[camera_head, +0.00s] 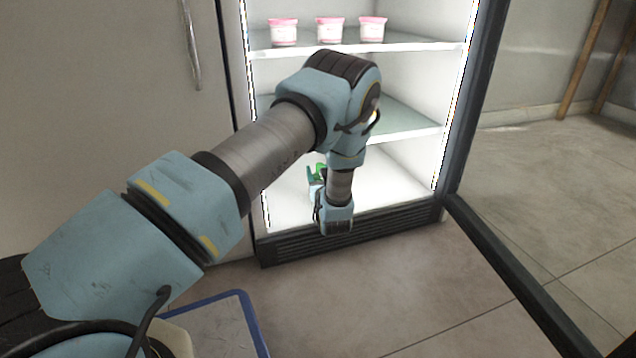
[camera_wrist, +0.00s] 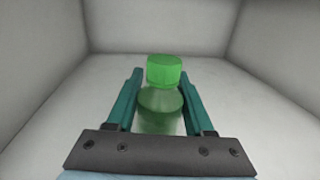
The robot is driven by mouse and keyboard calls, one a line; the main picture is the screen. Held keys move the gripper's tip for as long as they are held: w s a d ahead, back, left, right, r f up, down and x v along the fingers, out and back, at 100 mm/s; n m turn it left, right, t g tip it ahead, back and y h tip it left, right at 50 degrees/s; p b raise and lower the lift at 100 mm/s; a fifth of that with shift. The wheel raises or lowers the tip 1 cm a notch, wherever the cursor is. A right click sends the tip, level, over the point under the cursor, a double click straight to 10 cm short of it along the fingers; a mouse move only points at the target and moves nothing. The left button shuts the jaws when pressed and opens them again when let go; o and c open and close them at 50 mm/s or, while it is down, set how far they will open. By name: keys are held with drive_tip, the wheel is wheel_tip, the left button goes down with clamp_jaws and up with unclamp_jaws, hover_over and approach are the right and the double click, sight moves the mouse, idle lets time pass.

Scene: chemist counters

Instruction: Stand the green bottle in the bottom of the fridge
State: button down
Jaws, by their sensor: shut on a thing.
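My gripper reaches into the bottom of the fridge (camera_head: 395,185), whose pale floor and walls surround the bottle in the wrist view. I cannot tell whether the bottle touches the fridge floor.
Three pink-lidded tubs (camera_head: 329,30) stand on the upper fridge shelf (camera_head: 425,46). A middle shelf (camera_head: 405,130) lies above the bottom space. The open fridge door (camera_head: 540,200) stands on the right. The fridge floor around the bottle looks clear.

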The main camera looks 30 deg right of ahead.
drive_tip(key=shift+f, duration=0.75)
drive_tip(key=shift+r, duration=0.1)
drive_tip(key=shift+c, duration=1.4)
unclamp_jaws()
drive_tip(key=p+v, duration=0.6)
drive_tip(key=v, duration=0.5)
drive_tip(key=shift+s+r+p, duration=0.15)
drive_tip(key=shift+p, duration=0.15)
drive_tip(key=shift+s+a, duration=0.2)
drive_tip(key=shift+s, duration=0.15)
